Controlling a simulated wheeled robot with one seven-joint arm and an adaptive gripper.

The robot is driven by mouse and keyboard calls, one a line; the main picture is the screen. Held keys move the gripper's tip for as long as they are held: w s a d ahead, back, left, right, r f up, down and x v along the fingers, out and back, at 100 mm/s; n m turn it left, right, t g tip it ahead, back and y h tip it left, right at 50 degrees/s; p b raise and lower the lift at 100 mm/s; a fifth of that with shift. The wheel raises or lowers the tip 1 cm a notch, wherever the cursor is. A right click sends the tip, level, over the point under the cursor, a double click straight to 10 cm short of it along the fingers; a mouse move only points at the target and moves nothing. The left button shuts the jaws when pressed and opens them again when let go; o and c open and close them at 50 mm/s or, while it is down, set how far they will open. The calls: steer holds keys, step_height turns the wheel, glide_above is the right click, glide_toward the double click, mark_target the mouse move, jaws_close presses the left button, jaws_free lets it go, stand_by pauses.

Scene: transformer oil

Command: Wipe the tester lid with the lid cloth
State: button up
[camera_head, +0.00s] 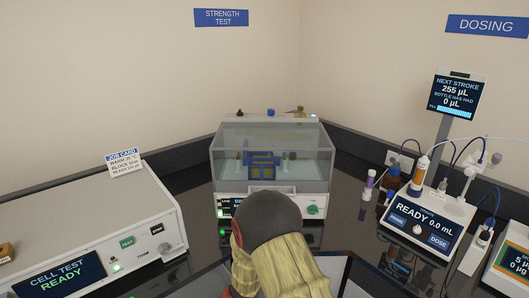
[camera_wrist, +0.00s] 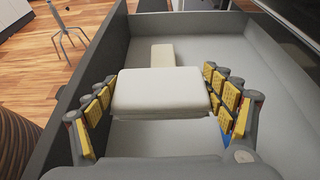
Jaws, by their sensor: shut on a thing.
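My gripper (camera_wrist: 160,80) is shut on a folded white cloth (camera_wrist: 160,95), which looks like the lid cloth. Its yellow-padded fingers lie on the cloth's left and right sides. The cloth is over or in a grey open-topped tray (camera_wrist: 130,140); whether it touches the floor I cannot tell. In the head view the tester stands in the middle of the bench, with a clear lid (camera_head: 248,135) that looks closed. My arm blocks the tester's lower front, and the held cloth is hidden there.
A pale block (camera_wrist: 178,54) lies in the tray beyond the held cloth. Left of the tester is a white cell-test unit (camera_head: 110,225).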

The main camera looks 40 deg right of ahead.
steer(key=shift+f, duration=0.15)
stand_by(0.3)
steer(key=shift+f+b, duration=2.95)
steer(key=shift+f, duration=1.9)
steer(key=o, duration=1.1)
steer(key=shift+o, duration=0.2)
steer(key=shift+r+p, duration=0.25)
steer(key=shift+p, duration=0.15)
steer(key=shift+c, duration=0.9)
steer(key=c, duration=0.9)
steer(key=shift+r+p, duration=2.5)
steer(key=shift+r, duration=0.5)
